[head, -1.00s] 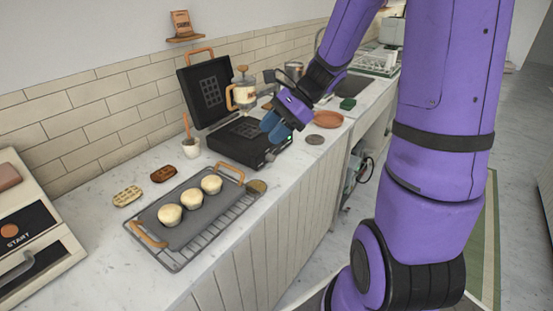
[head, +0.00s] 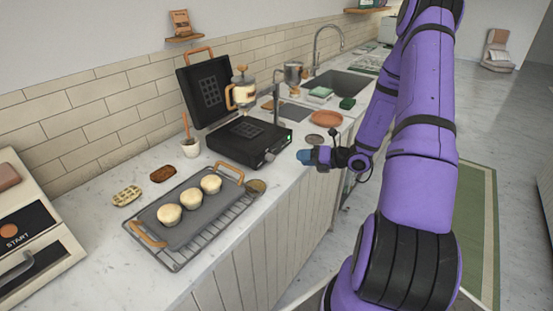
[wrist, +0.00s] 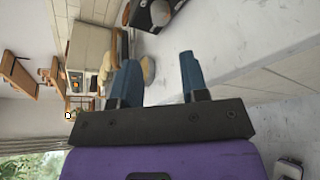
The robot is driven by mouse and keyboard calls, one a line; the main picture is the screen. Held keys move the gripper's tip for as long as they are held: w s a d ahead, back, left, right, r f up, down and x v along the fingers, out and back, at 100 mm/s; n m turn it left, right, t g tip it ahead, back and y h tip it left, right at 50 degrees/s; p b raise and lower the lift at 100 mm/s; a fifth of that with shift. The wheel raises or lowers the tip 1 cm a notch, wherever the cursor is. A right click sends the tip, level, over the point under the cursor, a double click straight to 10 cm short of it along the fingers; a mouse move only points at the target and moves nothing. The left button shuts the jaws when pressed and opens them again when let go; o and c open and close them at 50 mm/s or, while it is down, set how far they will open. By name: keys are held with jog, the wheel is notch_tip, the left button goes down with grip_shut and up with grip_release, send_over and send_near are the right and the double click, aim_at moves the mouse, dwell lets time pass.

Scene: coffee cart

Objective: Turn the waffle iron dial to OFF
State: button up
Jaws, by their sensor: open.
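The black waffle iron (head: 238,146) stands on the marble counter with its lid (head: 206,92) raised against the back. Its dial (head: 269,157) is on the front face, left of a small lit green light (head: 289,138). The dial's setting is too small to read. Part of a dark appliance, probably the waffle iron, shows at the top there.
A rack with a grey tray (head: 202,222) of three pale muffins sits left of the iron. A dark round disc (head: 315,138) lies right of the iron. The aisle is open.

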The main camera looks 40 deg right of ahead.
aim_at(273, 158)
jog(key=x, duration=1)
jog(key=shift+w+a+f, duration=0.1)
jog(key=shift+w+f, duration=0.1)
jog(key=shift+w, duration=0.15)
jog(key=c, duration=0.7)
